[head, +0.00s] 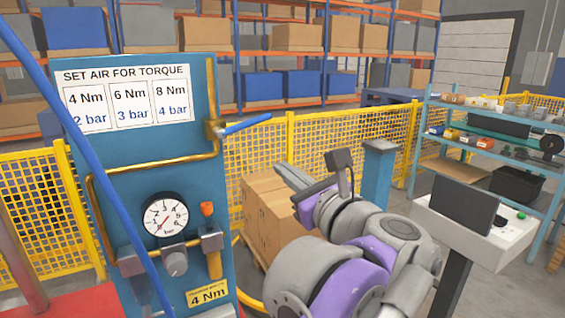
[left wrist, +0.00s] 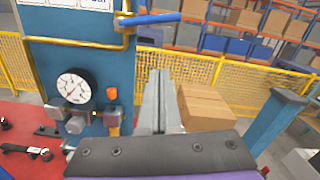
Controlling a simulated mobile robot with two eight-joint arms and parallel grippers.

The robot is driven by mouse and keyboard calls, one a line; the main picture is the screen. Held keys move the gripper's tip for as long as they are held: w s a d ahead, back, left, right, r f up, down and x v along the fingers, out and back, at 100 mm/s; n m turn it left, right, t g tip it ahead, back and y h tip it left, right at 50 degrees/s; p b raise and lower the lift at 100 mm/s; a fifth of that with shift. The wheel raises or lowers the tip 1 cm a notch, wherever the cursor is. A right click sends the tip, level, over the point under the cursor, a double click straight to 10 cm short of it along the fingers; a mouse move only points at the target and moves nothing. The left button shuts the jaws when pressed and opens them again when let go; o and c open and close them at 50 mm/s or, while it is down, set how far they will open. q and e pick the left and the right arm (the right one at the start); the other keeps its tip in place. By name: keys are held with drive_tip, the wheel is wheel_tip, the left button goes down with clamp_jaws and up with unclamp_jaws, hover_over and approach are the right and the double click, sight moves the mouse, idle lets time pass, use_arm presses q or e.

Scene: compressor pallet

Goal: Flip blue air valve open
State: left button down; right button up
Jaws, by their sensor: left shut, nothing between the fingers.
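The blue valve lever (head: 246,124) sticks out to the right, nearly level, from a brass valve body (head: 214,129) on the right edge of the blue panel. It lies crosswise to the upright brass pipe. In the left wrist view the lever (left wrist: 150,19) is at the top. My left gripper (head: 283,170) is shut and empty, below and to the right of the lever in the head view. In the left wrist view its fingers (left wrist: 159,74) are together, pointing up below the lever, with a visible gap. My right gripper is not in view.
The blue panel (head: 130,150) carries a pressure gauge (head: 165,219), its needle toward lower left, a knob (head: 175,262) and a torque chart (head: 127,98). A blue hose crosses in front. Cardboard boxes (head: 268,215), a yellow fence (head: 262,150) and a blue post (head: 378,175) stand behind.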

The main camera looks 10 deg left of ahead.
sight(244, 123)
use_arm(q)
drive_tip(key=w+a+r, duration=0.4)
drive_tip(key=w+a, duration=0.1)
drive_tip(key=w, duration=0.1)
drive_tip(key=shift+w+a+p, duration=0.35)
drive_tip(key=shift+p, duration=0.05)
drive_tip(key=shift+r, duration=0.15)
drive_tip(key=shift+r+n+p, duration=0.2)
drive_tip(key=shift+n+p, duration=0.2)
drive_tip(key=shift+p, duration=0.15)
drive_tip(key=shift+r, duration=0.1)
